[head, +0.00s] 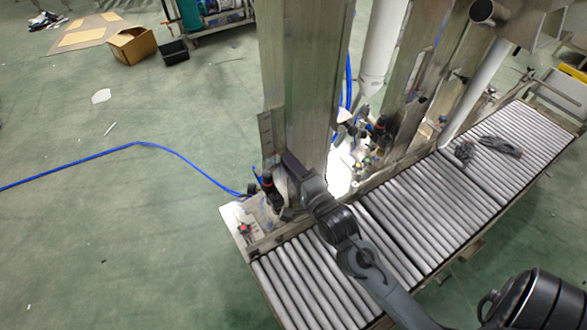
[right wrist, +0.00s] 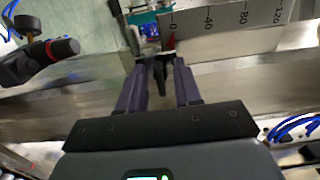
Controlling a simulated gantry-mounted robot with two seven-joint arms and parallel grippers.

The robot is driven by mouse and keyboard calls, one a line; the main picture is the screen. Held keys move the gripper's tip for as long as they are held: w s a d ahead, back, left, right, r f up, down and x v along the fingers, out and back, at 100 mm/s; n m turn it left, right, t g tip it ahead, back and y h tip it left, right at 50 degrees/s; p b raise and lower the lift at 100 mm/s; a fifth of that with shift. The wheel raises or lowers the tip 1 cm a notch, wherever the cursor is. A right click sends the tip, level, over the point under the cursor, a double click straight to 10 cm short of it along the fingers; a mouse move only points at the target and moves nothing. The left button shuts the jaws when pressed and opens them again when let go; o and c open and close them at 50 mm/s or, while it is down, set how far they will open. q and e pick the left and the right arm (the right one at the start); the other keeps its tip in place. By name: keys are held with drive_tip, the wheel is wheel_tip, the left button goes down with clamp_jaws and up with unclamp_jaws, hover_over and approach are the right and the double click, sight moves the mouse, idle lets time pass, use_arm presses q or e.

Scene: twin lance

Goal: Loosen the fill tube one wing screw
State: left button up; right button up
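My right gripper (head: 288,164) is up against the lower part of a tall metal column (head: 305,70) beside the roller conveyor. In the right wrist view its two purple-grey fingers (right wrist: 160,68) stand apart. A small dark piece (right wrist: 160,72), which looks like the wing screw, sits between them near the tips, with gaps on both sides. A scale plate (right wrist: 230,32) marked 0, 40, 80 and 120 lies just beyond, with a small red pointer at its zero end. In the head view my arm hides the screw. My left gripper is not in view.
A black fitting with a red-ended knob (right wrist: 62,48) is close to the left of the fingers. Blue hoses (right wrist: 295,125) are at the right. The roller conveyor (head: 440,205) runs past the column, with dark items (head: 500,146) on it. Open floor lies left.

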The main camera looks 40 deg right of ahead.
clamp_jaws()
drive_tip(key=shift+r+n+p, duration=0.15)
drive_tip(key=shift+n+p, duration=0.55)
drive_tip(key=shift+p, duration=0.25)
drive_tip(key=shift+n+p, duration=1.15)
drive_tip(key=shift+n, duration=0.05)
drive_tip(key=shift+f+n, duration=0.2)
drive_tip(key=shift+n, duration=0.1)
